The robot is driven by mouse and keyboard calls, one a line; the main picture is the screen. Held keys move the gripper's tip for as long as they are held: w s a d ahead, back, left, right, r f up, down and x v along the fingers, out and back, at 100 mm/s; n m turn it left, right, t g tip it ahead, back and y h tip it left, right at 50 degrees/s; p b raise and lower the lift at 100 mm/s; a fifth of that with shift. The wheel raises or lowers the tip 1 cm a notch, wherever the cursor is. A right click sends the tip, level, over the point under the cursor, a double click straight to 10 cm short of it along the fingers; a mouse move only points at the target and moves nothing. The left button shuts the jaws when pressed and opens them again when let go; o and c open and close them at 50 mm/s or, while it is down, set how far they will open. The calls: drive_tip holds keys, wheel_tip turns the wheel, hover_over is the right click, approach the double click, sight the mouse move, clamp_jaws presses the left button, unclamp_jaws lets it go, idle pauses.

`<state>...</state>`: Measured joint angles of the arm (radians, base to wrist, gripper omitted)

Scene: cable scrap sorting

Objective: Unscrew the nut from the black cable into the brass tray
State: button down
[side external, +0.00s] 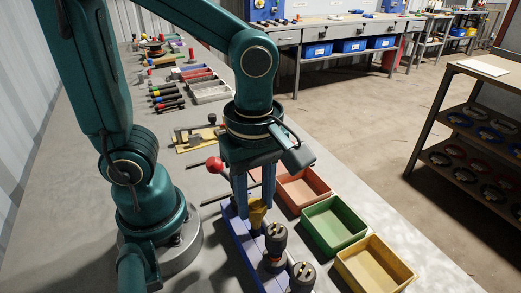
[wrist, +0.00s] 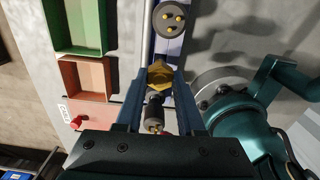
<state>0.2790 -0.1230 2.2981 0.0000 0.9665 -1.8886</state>
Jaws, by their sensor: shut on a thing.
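My gripper (side external: 256,208) points down at the blue-violet rail (side external: 241,243) and is shut on a brass-coloured hex nut (side external: 257,216). The wrist view shows the nut (wrist: 160,75) between the two blue fingers of my gripper (wrist: 159,78). A dark cylindrical connector (wrist: 154,110) lies in line with the nut; whether the nut is still threaded on it, I cannot tell. Black cable is mostly hidden by my gripper. The yellow tray (side external: 345,273) is the nearest of three trays right of the rail; no tray shows a brass label.
Two dark round plugs with brass pins, one (side external: 276,240) and another (side external: 301,275), stand upright near the rail. The green tray (side external: 335,250) and salmon tray (side external: 287,200) sit beside it. A red knob (side external: 213,163) is close left of my gripper. Tools lie farther back.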

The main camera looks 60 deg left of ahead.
drive_tip(key=n, duration=0.7)
drive_tip(key=shift+c, duration=2.2)
unclamp_jaws()
drive_tip(key=shift+r, duration=1.5)
drive_tip(key=shift+f, duration=1.5)
